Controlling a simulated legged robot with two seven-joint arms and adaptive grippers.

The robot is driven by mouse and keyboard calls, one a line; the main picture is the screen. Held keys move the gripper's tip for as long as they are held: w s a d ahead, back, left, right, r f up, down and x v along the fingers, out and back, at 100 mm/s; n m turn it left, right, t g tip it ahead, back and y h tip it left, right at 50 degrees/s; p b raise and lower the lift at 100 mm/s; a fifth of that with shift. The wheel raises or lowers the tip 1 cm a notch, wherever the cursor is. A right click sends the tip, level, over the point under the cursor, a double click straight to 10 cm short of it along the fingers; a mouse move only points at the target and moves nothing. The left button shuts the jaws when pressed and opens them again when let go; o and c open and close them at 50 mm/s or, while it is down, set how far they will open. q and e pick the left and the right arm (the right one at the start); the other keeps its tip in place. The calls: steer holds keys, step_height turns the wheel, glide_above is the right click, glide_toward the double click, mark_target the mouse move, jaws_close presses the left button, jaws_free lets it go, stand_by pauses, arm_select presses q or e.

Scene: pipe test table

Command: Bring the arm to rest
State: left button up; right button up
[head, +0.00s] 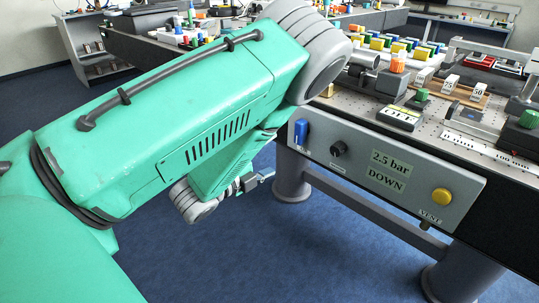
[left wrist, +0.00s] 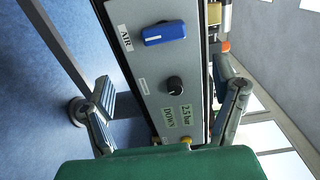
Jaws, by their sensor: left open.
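My left arm, green with grey joints, crosses the head view from the left. My left gripper (head: 258,181) shows below the arm, in front of the table's front side and partly hidden by the arm. In the left wrist view, my left gripper (left wrist: 170,90) has its two fingers wide apart with nothing between them. The grey control panel (head: 385,165) lies beyond the fingers, apart from them as far as I can tell. The panel has a blue handle (left wrist: 165,33) marked AIR, a black knob (left wrist: 175,84) and a yellow button (head: 442,196). My right gripper is in neither view.
The pipe test table (head: 500,165) stands at the right, with blocks, fixtures and numbered tags on top. Its grey leg (head: 292,178) and lower bar (head: 375,215) are near the gripper. Blue floor (head: 300,260) is free below. More cluttered tables stand behind.

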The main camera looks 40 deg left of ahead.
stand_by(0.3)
arm_select(q)
steer(key=s+d+f+n+g+y, duration=0.1)
steer(key=s+f+n+g, duration=0.35)
steer(key=f, duration=0.45)
steer(key=s+d+f+n+g+y, duration=0.1)
steer(key=s+f+n+g, duration=0.3)
steer(key=s+f+n, duration=0.3)
steer(key=s+d+f+n+g, duration=0.3)
steer(key=s+f+g, duration=0.1)
steer(key=s, duration=0.3)
steer(key=s+d+f+n+g, duration=0.4)
steer(key=s, duration=0.4)
steer(key=shift+s+d+g+h, duration=0.25)
steer(key=shift+d+g+h, duration=0.05)
steer(key=shift+g+h, duration=0.1)
steer(key=shift+w, duration=0.15)
